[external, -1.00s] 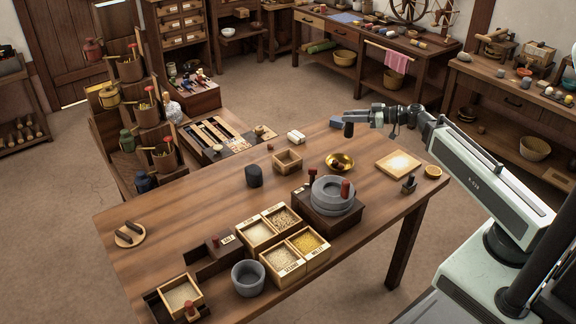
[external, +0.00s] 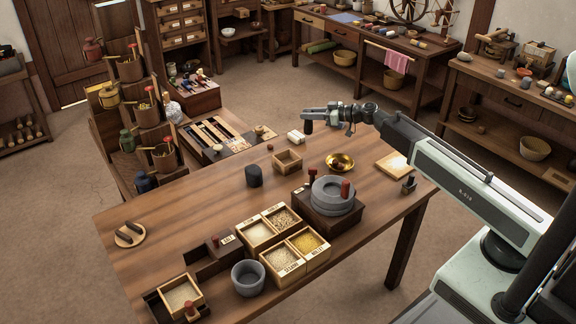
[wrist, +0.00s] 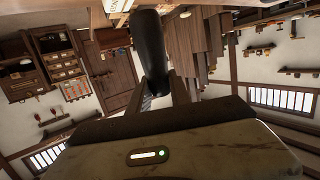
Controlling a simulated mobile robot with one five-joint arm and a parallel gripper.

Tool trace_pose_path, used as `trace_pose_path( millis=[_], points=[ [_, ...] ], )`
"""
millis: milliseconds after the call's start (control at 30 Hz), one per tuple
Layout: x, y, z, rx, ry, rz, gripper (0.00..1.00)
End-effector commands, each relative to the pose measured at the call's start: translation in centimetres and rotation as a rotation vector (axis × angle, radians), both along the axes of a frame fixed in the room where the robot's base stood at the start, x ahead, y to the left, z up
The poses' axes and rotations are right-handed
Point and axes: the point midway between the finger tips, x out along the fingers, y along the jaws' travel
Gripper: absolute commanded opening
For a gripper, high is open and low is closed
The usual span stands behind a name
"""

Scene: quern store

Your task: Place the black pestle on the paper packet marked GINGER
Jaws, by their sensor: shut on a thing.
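My gripper (external: 312,113) is above the far edge of the table, shut on the black pestle (external: 308,126). The pestle hangs roughly upright from the fingers in the external view. In the wrist view the dark pestle (wrist: 150,50) shows between the finger ends. A pale packet-like bundle (external: 297,136) lies on the table below and slightly left of the pestle, apart from it. No GINGER marking is readable, so I cannot tell whether this is that packet. Pale lettered surfaces (wrist: 117,8) at the top of the wrist view are cut off.
The wooden table (external: 180,225) holds a small wooden box (external: 287,162), a brass bowl (external: 340,162), a stone quern (external: 332,196), a dark cylinder (external: 254,175) and several grain boxes (external: 282,263). The table's left middle is clear.

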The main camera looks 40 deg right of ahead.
Motion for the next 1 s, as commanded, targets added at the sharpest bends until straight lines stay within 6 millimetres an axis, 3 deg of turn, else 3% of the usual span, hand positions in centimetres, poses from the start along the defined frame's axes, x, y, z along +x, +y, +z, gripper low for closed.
trace_pose_path(
  millis=[33,100,300,467,733,1000],
  points=[
    [2.2,0.0,-0.3,0.0,0.0,0.001,0.0],
    [4.2,0.2,-0.5,0.0,0.0,0.002,0.0],
    [7.2,0.4,-0.7,-0.001,0.0,0.001,0.0],
    [7.2,0.4,-0.8,0.0,0.0,0.001,0.0],
    [7.2,0.4,-4.6,0.0,0.0,0.001,0.0],
    [7.2,0.4,-4.3,0.0,0.0,0.001,0.0]
  ],
)
